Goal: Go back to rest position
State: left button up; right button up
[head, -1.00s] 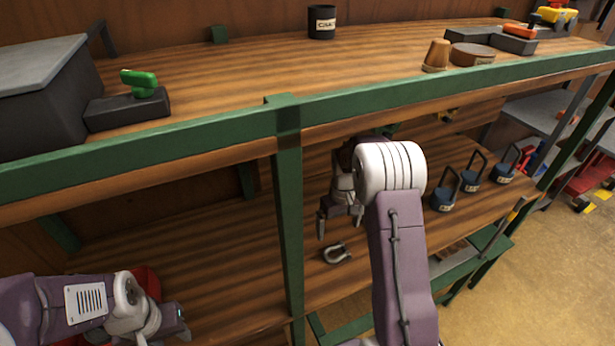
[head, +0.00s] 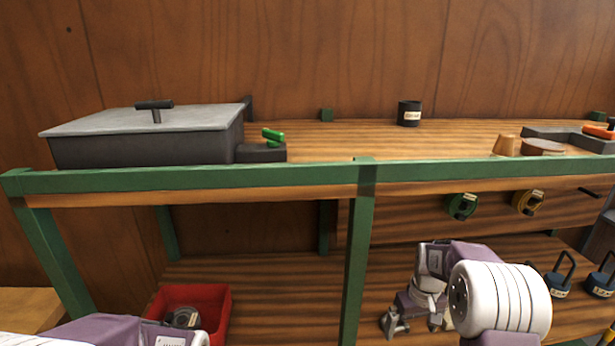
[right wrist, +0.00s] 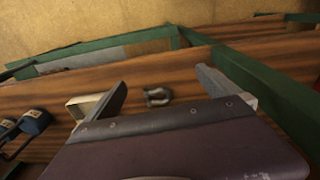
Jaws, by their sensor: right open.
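My right gripper (head: 412,322) is open and empty over the lower shelf (head: 285,285), right of the green middle post. In the right wrist view its two fingers (right wrist: 162,82) stand wide apart. A grey metal shackle (right wrist: 157,96) lies on the wooden shelf, seen between the fingertips with nothing gripping it. In the head view the shackle does not show. Of my left arm, only purple and white links show at the bottom left edge; its gripper is out of the picture.
A green-framed upper shelf (head: 230,180) runs above my arms, its post (head: 358,262) between them. A red bin (head: 215,312) stands on the lower left. Blue padlock-like weights (head: 556,286) stand right of my right arm. A lidded grey box (head: 140,145) sits on top.

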jog(key=s+a+r, duration=0.2)
jog(key=a+r, duration=0.1)
jog(key=a, duration=0.2)
jog(key=s+a+f+m, duration=0.1)
jog(key=s+a, duration=0.1)
jog(key=s, duration=0.6)
jog(key=s+a+f+m, duration=0.1)
jog(key=s+a+f, duration=0.1)
jog(key=s, duration=0.6)
jog(key=shift+s, duration=0.15)
